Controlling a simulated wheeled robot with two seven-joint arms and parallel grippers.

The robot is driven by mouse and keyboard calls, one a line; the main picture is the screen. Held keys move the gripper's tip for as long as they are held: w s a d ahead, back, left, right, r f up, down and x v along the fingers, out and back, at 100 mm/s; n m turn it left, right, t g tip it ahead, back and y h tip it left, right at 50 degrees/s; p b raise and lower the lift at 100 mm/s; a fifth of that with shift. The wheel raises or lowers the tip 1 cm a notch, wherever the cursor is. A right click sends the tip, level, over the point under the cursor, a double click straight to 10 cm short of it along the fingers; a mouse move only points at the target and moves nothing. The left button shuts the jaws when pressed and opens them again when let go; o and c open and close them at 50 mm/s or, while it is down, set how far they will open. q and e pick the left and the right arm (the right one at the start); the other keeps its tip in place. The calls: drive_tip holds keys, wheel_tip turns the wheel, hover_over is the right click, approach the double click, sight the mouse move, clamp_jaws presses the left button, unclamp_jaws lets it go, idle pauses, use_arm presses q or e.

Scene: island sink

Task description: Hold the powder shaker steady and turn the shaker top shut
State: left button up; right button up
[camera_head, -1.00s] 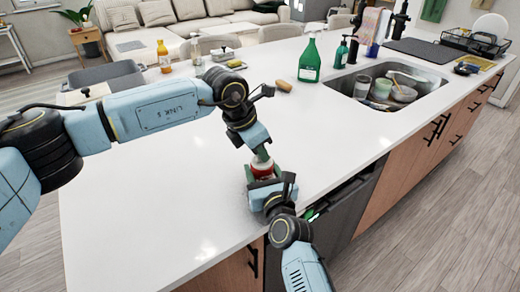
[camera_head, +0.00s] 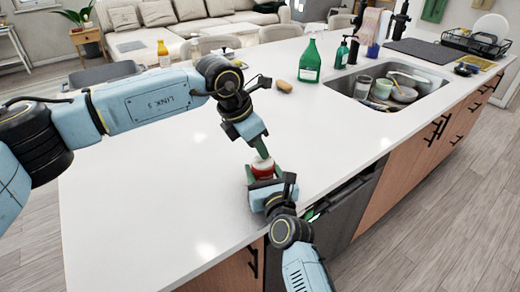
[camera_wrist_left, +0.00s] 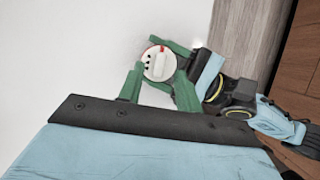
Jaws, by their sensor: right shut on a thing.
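The powder shaker (camera_head: 263,170) stands near the counter's front edge, with a red body and a pale top. The left wrist view shows the round white shaker top (camera_wrist_left: 158,64) from above, with dark holes, a raised bar and a red mark. My right gripper (camera_head: 265,177) is shut on the shaker from the front edge side. My left gripper (camera_head: 262,151) points down just above the shaker. Its green fingers (camera_wrist_left: 156,82) are spread apart in the left wrist view, with the shaker top between their tips. I cannot tell whether they touch it.
A green spray bottle (camera_head: 310,62) and a brown oval object (camera_head: 284,86) stand farther back on the white counter (camera_head: 150,205). The sink (camera_head: 422,104) with dishes is at the right. The counter around the shaker is clear.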

use_arm(q)
drive_tip(key=v, duration=0.9)
drive_tip(key=shift+r, duration=0.25)
drive_tip(key=shift+s+a, duration=0.1)
drive_tip(key=shift+a, duration=0.05)
use_arm(e)
drive_tip(key=o, duration=1.1)
drive_tip(key=shift+o, duration=0.2)
